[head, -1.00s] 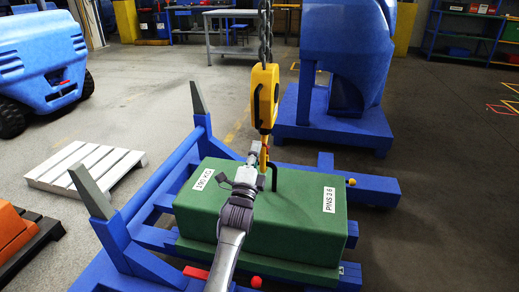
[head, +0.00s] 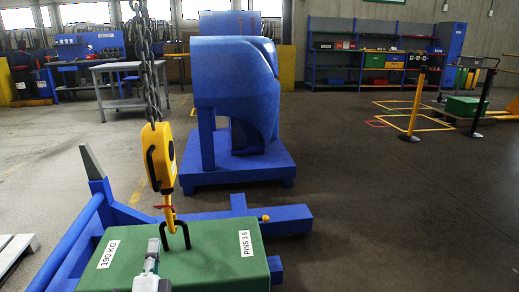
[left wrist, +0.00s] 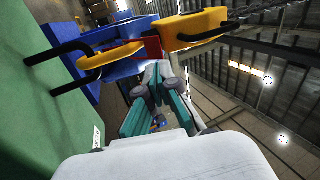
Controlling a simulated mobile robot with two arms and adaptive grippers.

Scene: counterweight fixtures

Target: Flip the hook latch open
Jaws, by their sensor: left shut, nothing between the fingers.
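The yellow hook block (head: 158,155) hangs on a chain, with its hook (head: 169,213) at the black lifting eye (head: 178,236) on the green counterweight (head: 210,270). The red latch (head: 163,207) shows as a thin strip at the hook. In the left wrist view the yellow hook (left wrist: 105,60), red latch (left wrist: 152,48) and black eye (left wrist: 58,50) show close up. My left gripper (head: 153,246) is shut and empty, low in front of the hook; its fingers (left wrist: 153,75) point toward the latch. Contact cannot be told. My right gripper is out of view.
The chain (head: 145,60) rises above the block. A blue frame with an upright post (head: 92,162) surrounds the counterweight. A large blue machine (head: 235,90) stands behind on a blue base. The floor at the right is open, with posts (head: 416,105) farther back.

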